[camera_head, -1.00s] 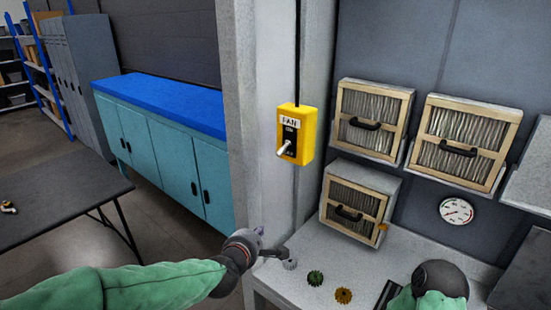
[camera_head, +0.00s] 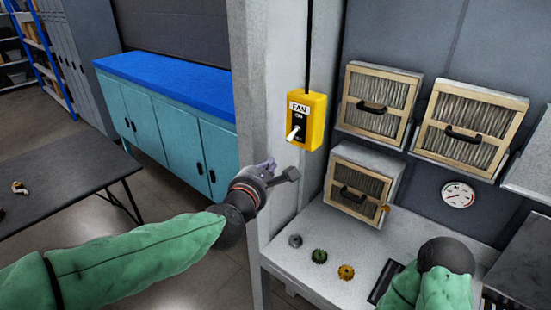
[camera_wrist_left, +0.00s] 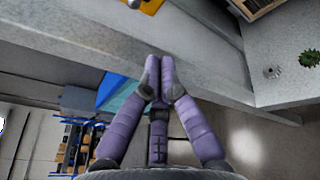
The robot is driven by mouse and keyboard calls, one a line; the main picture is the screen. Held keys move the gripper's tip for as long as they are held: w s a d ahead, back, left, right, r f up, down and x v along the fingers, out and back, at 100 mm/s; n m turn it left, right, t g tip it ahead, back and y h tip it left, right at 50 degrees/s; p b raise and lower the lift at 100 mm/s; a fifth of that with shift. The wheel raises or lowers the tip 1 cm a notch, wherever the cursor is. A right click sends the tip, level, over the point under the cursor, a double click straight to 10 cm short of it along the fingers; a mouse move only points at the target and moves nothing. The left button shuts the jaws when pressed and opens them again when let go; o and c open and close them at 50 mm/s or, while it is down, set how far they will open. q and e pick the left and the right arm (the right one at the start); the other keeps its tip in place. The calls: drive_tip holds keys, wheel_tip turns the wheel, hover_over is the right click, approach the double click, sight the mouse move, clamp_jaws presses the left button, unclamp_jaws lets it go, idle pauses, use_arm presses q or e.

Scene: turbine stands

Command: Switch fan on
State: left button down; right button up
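The yellow fan switch box (camera_head: 316,112) is on the grey pillar, labelled FAN with ON below it. Its white lever (camera_head: 294,133) sticks out and slants down to the left. My left gripper (camera_head: 280,172) is below and left of the box, apart from the lever. In the left wrist view its purple fingers (camera_wrist_left: 160,75) meet at the tips with nothing visible between them. A bit of the yellow box (camera_wrist_left: 151,5) shows at that view's top edge. My right forearm is at the lower right of the head view; its gripper cannot be seen.
A grey bench (camera_head: 330,260) right of the pillar holds several small gears and a framed filter (camera_head: 358,185). Two more filters and a gauge (camera_head: 458,195) are behind. A dark table (camera_head: 70,190) and teal cabinet (camera_head: 170,135) stand left. The space before the switch is clear.

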sight(292, 135)
use_arm(q)
drive_tip(key=x, duration=0.9)
drive_tip(key=s+r+p, duration=0.1)
drive_tip(key=s+d+r+p, duration=0.1)
drive_tip(key=r, duration=0.1)
drive_tip(key=shift+s+d, duration=0.1)
drive_tip(key=shift+s, duration=0.05)
drive_tip(key=shift+s+a+r+m+g+y+p, duration=0.15)
drive_tip(key=shift+r+g+p, duration=0.35)
drive_tip(key=shift+p, duration=1.75)
drive_tip(key=shift+s+a+r+m+g+y+p, duration=0.1)
drive_tip(key=shift+s+r+g+y+p, duration=0.4)
drive_tip(key=shift+p, duration=1.7)
drive_tip(key=shift+w+a+r+m+g+h+p, duration=0.25)
drive_tip(key=shift+r+p, duration=0.45)
drive_tip(key=shift+p, duration=1.55)
drive_tip(key=shift+d, duration=0.15)
